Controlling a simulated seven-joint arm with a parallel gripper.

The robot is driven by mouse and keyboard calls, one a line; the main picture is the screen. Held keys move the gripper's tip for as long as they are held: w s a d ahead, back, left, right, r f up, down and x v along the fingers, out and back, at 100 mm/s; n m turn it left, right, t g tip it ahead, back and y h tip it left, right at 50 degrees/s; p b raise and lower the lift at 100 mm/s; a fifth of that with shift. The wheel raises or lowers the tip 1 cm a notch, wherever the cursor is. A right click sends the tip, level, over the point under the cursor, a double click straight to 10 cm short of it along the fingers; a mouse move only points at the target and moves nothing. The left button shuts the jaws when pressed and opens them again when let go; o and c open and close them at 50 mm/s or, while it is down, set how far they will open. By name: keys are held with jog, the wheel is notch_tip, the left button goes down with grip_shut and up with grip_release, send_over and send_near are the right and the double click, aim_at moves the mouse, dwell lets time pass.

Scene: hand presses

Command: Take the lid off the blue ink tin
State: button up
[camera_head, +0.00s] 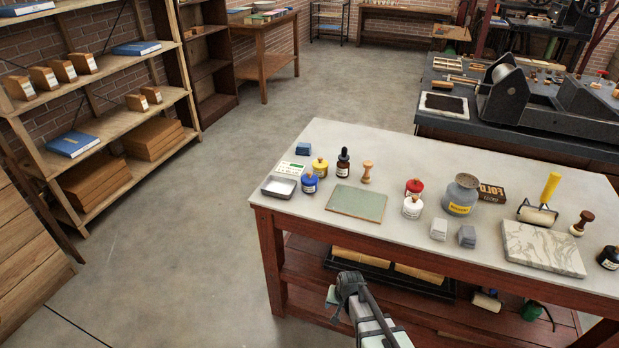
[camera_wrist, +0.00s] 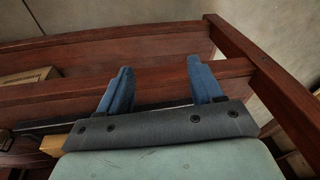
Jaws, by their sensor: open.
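The blue ink tin (camera_head: 309,184) stands upright on the pale tabletop, near its left end. It has a light label, and a small brass-coloured knob shows on its top. The lid appears to be on. My gripper (camera_wrist: 160,82) is open and empty, with two blue fingers apart in the wrist view. It faces the red-brown wooden frame of the table, and the tin is not in that view. In the head view my arm is low in front of the table, well away from the tin. The fingertips are not clear there.
A metal tray (camera_head: 279,187) is left of the tin, a yellow tin (camera_head: 320,166) behind it and a dark dropper bottle (camera_head: 343,163) behind right. A green mat (camera_head: 356,203) lies to the right. Red (camera_head: 414,187) and white (camera_head: 412,207) tins stand further right. The table edge (camera_head: 400,252) separates my arm from these.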

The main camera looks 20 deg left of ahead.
jog(key=w+a+r+t+y, duration=0.1)
jog(key=a+r+y, duration=0.1)
jog(key=a+r, duration=0.85)
jog(key=w+a+r+n+t+y, duration=0.1)
jog(key=a+r+y, duration=0.1)
jog(key=a+r, duration=0.8)
jog(key=w+a+r+t+y, duration=0.15)
jog(key=a+r, duration=0.35)
jog(key=a, duration=0.9)
jog(key=shift+n+h, duration=0.25)
jog(key=shift+n, duration=0.55)
jog(key=w+r, duration=0.2)
jog(key=r, duration=0.1)
jog(key=w+r, duration=0.3)
jog(key=w+d+r, duration=0.1)
jog(key=w+r, duration=0.2)
jog(key=shift+w+r, duration=0.1)
jog(key=shift+r, duration=0.2)
jog(key=w+d+r+n+g+h, duration=0.1)
jog(key=w+d+r+g+h, duration=0.1)
jog(key=w+d+r+h, duration=0.35)
jog(key=n+g, duration=0.1)
jog(key=g, duration=0.1)
send_near(310, 173)
jog(key=shift+h, duration=0.25)
jog(key=f, duration=0.6)
jog(key=w+a+f, duration=0.1)
jog(key=f, duration=0.2)
jog(key=shift+w+a+f, duration=0.1)
